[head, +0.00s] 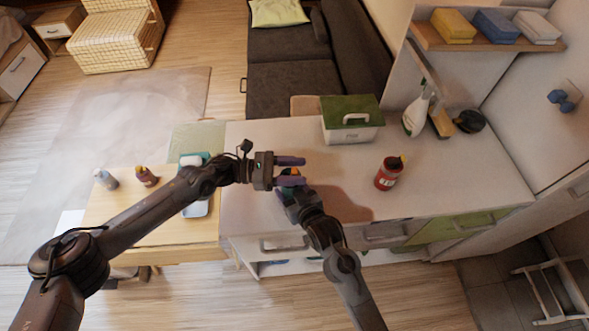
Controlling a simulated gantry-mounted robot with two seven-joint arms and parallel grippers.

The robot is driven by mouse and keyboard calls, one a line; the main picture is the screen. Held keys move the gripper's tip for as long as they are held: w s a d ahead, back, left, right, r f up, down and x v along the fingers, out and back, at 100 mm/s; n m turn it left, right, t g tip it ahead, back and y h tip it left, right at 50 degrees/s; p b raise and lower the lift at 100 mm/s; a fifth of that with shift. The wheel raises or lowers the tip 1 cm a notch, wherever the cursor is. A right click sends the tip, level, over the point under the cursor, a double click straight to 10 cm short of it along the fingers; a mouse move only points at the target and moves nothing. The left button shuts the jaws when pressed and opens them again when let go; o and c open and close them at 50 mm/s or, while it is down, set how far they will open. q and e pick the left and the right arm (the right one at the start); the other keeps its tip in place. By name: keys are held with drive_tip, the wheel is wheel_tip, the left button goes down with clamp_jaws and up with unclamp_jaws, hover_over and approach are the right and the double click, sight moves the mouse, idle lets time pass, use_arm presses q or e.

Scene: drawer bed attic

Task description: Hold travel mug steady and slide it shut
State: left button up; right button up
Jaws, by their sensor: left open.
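My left gripper (301,171) is open above the white counter, its two purple fingers pointing right. A small teal and orange thing (289,172) shows between the fingers; it may be the travel mug, but the grippers hide most of it. My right gripper (292,185) comes up from below and meets the same spot. Its fingertips are covered, so I cannot tell whether it grips anything. A red container (388,174) with a pale label and dark and yellow top stands upright on the counter to the right, apart from both grippers.
A white box with a green lid (352,121), a spray bottle (416,113) and a black round item (469,121) stand at the counter's back. Small bottles (147,176) stand on the wooden table at left. The counter's right part (450,180) is clear.

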use_arm(q)
clamp_jaws()
drive_tip(key=shift+a, duration=1.4)
unclamp_jaws()
drive_tip(key=shift+d, duration=0.1)
drive_tip(key=a, duration=1.2)
drive_tip(key=shift+w, duration=0.2)
